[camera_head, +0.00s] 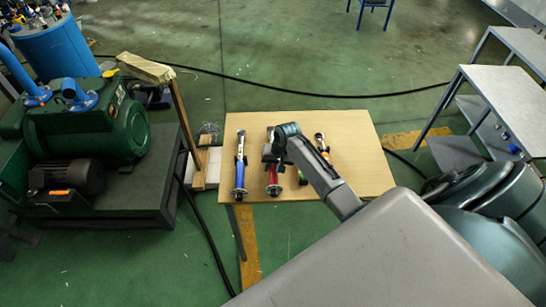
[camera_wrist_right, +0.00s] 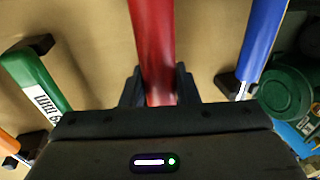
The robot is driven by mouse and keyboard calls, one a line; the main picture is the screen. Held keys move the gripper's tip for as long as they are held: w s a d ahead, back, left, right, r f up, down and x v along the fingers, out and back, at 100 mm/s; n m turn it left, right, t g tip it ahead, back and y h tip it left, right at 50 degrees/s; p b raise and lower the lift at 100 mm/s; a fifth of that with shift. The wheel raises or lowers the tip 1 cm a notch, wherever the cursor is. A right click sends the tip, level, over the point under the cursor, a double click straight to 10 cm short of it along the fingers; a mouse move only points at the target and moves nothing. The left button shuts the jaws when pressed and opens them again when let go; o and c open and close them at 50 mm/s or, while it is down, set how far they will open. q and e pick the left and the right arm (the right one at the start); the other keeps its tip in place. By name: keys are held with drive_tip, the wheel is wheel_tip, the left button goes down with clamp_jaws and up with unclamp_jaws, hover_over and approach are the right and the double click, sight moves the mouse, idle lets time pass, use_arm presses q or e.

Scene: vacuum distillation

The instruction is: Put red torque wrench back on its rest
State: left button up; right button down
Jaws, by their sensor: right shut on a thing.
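The red torque wrench (camera_head: 273,178) is over the wooden table in the head view, between the blue wrench and the green one. My right gripper (camera_head: 271,153) is above it and covers part of it. In the right wrist view the red handle (camera_wrist_right: 152,45) runs between the two black fingers of my right gripper (camera_wrist_right: 158,88), which is shut on it. I cannot tell whether the wrench touches its rest, which is hidden under the gripper. My left gripper is not in view.
A blue wrench (camera_head: 240,160) lies left of the red one; it also shows in the wrist view (camera_wrist_right: 262,40). A green wrench (camera_wrist_right: 38,80) and an orange one (camera_head: 323,147) are on the other side. The table's right part (camera_head: 365,150) is bare. A green pump (camera_head: 90,125) stands left.

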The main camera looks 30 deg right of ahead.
drive_tip(key=shift+f+b, duration=0.4)
drive_tip(key=shift+f, duration=0.35)
